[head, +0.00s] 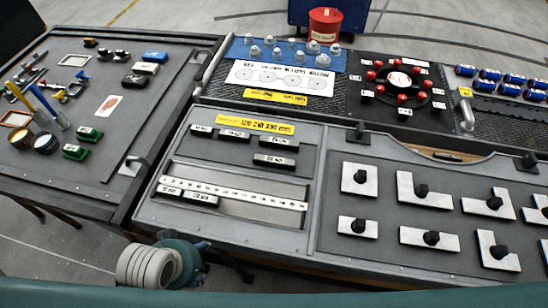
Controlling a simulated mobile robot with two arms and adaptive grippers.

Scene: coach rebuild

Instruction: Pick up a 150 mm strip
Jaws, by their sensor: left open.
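Several dark strips with white labels lie in the left half of the grey case in the middle. One strip (279,142) and another strip (275,160) lie at its upper right. Two more, a strip (202,130) and a strip (234,135), lie at its upper left. A short strip (168,190) and a strip (201,198) lie at the lower left by a long white scale (235,192). The labels are too small to tell which is 150 mm. My left gripper (203,246) is at the bottom, just off the case's front edge, open, mostly hidden and apart from the strips.
A yellow label (255,125) lies above the strips. Metal plates with black knobs, such as one plate (360,179), fill the right half. A panel (120,140) with tools and blocks stands at left. Behind are a black round fixture (403,82) and a red canister (325,25).

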